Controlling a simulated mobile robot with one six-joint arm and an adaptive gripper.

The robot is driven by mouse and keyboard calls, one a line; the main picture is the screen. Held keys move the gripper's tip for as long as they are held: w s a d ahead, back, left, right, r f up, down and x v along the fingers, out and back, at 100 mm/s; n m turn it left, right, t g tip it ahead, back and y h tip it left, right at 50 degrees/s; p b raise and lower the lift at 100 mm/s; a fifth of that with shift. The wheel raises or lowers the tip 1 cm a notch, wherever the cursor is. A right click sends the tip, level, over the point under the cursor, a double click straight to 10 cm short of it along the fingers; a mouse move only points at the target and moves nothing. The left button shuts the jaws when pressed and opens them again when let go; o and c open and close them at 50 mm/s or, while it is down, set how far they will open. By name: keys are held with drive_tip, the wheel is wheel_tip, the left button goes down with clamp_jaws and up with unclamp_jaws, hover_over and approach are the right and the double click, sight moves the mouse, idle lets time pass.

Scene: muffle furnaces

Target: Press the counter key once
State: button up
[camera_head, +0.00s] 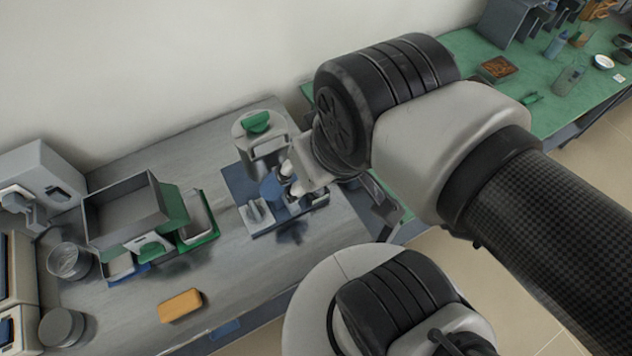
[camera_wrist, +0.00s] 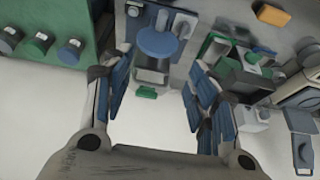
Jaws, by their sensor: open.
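I cannot make out the counter key for certain. A grey-white device with a green top (camera_head: 258,125) stands on a blue board (camera_head: 232,183) on the grey bench. A blue round part (camera_head: 270,188) sits in front of it, and shows in the wrist view (camera_wrist: 157,43) as a blue disc. A small white piece (camera_head: 257,212) is beside it on the board. My gripper (camera_wrist: 158,72) is open and empty, its two fingers apart on either side of the device and disc. In the head view my wrist hides part of the board's right side.
A grey open bin (camera_head: 125,210) with green and white pieces stands left of the board. An orange block (camera_head: 180,305) lies near the bench's front edge. Round metal containers (camera_head: 62,327) and furnace-like boxes are far left. A green bench (camera_head: 540,85) with several items is at right.

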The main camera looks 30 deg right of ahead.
clamp_jaws()
idle(0.4)
idle(1.3)
